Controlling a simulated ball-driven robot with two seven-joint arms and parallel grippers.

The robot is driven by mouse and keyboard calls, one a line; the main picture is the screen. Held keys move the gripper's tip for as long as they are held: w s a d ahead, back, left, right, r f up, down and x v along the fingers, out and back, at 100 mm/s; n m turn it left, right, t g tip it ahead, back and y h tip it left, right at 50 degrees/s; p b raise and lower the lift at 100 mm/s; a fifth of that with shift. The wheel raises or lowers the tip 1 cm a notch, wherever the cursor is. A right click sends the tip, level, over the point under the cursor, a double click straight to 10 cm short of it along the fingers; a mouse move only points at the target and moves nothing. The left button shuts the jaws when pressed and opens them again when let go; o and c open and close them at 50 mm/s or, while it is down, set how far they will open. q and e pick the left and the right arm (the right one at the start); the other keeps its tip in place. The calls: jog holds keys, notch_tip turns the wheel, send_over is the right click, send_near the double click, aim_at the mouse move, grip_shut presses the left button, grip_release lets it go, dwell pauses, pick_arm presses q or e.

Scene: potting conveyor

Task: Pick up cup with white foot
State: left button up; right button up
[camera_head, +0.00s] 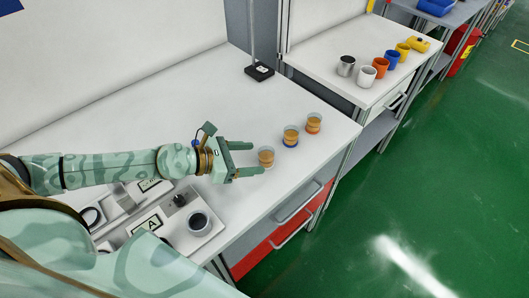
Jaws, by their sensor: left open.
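Three amber-coloured cups stand upright in a slanting row near the right part of the white table. The cup with white foot (266,157) is nearest to me, the cup with blue foot (291,136) is behind it to the right, and the cup with orange-red foot (313,123) is farthest. My left gripper (251,159) is open over the table, its fingers pointing right. The nearest cup sits at the finger ends, between their lines; I cannot tell whether a finger touches it. My right gripper is not in view.
A second table (335,47) holds several coloured cups. The green floor (400,190) is clear at right.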

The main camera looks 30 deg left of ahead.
aim_at(272, 156)
pick_arm(q)
jog(key=shift+x, duration=0.95)
jog(key=x, duration=0.5)
jog(key=shift+w+p, duration=0.25)
jog(key=shift+p, duration=0.15)
jog(key=c, duration=1.1)
